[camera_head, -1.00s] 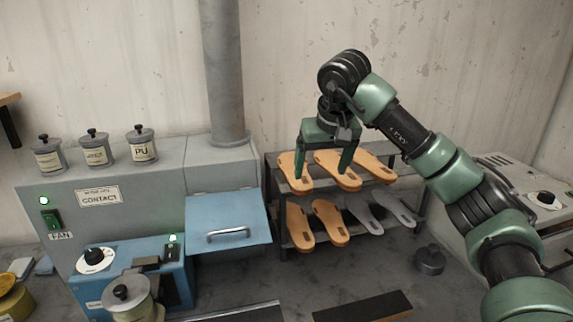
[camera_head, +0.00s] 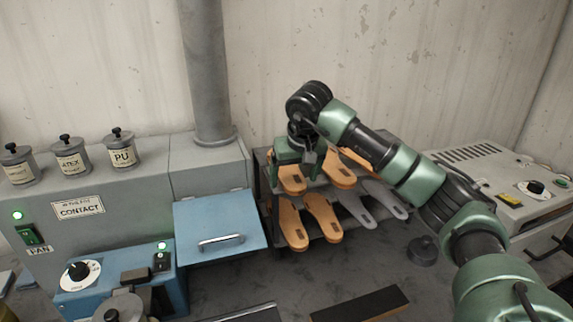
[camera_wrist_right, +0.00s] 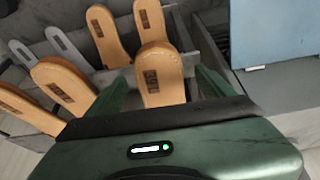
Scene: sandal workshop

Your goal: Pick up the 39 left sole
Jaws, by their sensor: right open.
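Tan soles stand on the upper tier of a dark rack, each with a dark label whose number I cannot read, so I cannot tell which is the 39 left. My right gripper (camera_head: 297,172) is open at the leftmost upper sole (camera_head: 292,183). In the right wrist view that sole (camera_wrist_right: 160,72) lies between the two green fingers, with a visible gap on each side. The gripper hides part of it in the head view. Another upper tan sole (camera_head: 339,174) lies just to the right. My left gripper is not in view.
The rack (camera_head: 262,180) also holds tan soles (camera_head: 323,217) and grey soles (camera_head: 355,208) on its lower tier. A blue hatch with a handle (camera_head: 221,222) is close on the left. A grey machine (camera_head: 500,190) stands at right. A dark weight (camera_head: 422,250) stands by the rack.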

